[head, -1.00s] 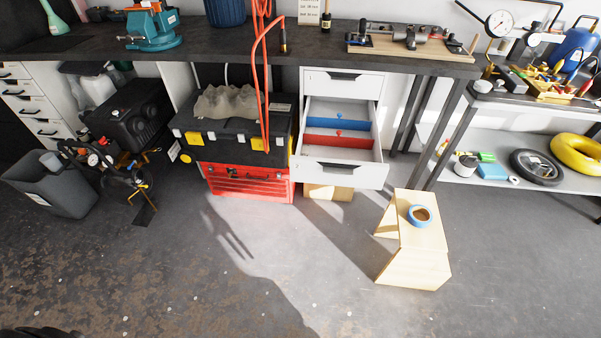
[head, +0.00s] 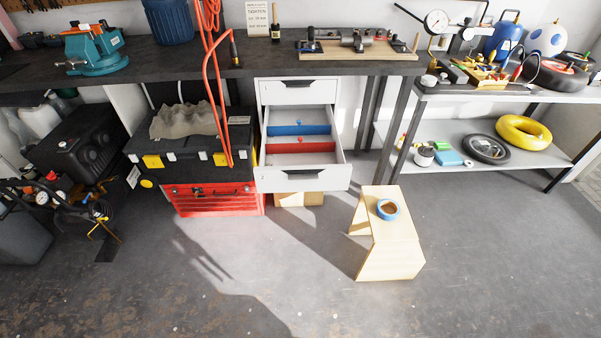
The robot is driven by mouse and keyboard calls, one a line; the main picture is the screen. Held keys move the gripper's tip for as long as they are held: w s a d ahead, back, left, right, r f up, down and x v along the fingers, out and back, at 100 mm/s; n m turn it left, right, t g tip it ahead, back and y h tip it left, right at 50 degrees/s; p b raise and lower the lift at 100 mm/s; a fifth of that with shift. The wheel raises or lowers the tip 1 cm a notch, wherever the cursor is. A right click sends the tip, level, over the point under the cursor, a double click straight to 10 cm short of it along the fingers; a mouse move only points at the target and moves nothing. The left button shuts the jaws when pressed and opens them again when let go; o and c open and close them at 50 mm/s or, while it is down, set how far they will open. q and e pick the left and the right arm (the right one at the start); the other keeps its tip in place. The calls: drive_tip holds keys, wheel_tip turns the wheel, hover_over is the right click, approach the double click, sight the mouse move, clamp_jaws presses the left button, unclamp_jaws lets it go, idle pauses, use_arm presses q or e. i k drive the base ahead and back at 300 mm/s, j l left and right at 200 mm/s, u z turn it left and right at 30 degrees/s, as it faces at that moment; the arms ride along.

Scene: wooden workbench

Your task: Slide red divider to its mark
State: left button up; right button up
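The red divider (head: 300,148) stands crosswise in the open white drawer (head: 303,179) under the workbench, with a small red knob on its top edge. A blue divider (head: 299,130) with a blue knob stands behind it, nearer the back of the drawer. Bare drawer floor shows between the two and in front of the red one. I cannot make out a mark in the drawer at this distance. Neither of my grippers is in the head view.
A wooden step stool (head: 394,231) with a blue tape roll (head: 387,209) stands right of the drawer front. A black toolbox (head: 185,153) on a red case (head: 214,200) stands left. An orange hose (head: 217,100) hangs beside the drawers. Floor in front is clear.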

sight(326, 146)
drive_tip(key=i+j+u, duration=0.5)
drive_tip(key=j+u, duration=0.2)
